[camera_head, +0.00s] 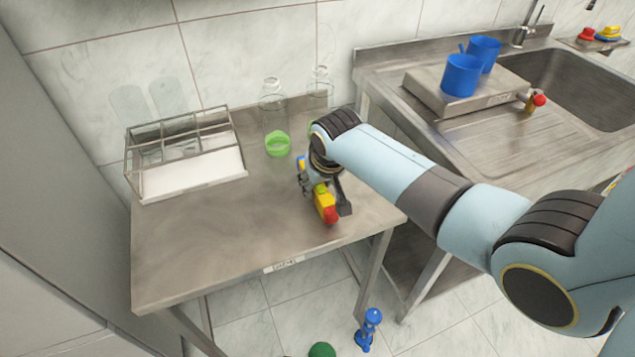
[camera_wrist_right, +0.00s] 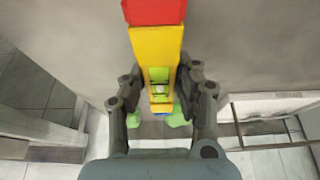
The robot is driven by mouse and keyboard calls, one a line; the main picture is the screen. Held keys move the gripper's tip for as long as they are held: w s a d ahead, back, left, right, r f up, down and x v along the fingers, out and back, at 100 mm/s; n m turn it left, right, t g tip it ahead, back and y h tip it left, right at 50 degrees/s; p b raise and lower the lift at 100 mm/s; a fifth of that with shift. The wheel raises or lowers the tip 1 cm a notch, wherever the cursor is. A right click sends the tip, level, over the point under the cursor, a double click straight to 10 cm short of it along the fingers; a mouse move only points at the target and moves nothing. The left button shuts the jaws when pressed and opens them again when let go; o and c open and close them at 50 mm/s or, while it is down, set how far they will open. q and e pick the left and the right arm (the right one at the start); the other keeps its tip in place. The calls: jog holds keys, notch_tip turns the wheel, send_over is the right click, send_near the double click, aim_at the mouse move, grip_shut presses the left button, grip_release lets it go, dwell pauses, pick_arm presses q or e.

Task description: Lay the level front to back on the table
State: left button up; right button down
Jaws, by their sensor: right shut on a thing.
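The level is a yellow bar (camera_head: 325,203) with a red near end and a bit of blue at its far end. It runs roughly front to back at the right part of the table (camera_head: 200,240). My right gripper (camera_head: 321,189) is shut on its middle. In the right wrist view the level (camera_wrist_right: 155,52) sits between the fingers of my right gripper (camera_wrist_right: 160,92), with its red end at the top and a green vial in its window. I cannot tell whether the level touches the table. My left gripper is not in view.
A wire rack (camera_head: 185,122) stands at the table's back left. Clear bottles (camera_head: 272,100) and a green ring (camera_head: 277,143) are behind the gripper. The table's front left is bare. A sink counter (camera_head: 525,145) with blue mugs (camera_head: 461,76) stands to the right.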

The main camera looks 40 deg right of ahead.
jog(key=shift+f, duration=0.4)
jog(key=c, duration=0.9)
grip_release()
jog(key=v, duration=1.2)
jog(key=shift+d, duration=0.1)
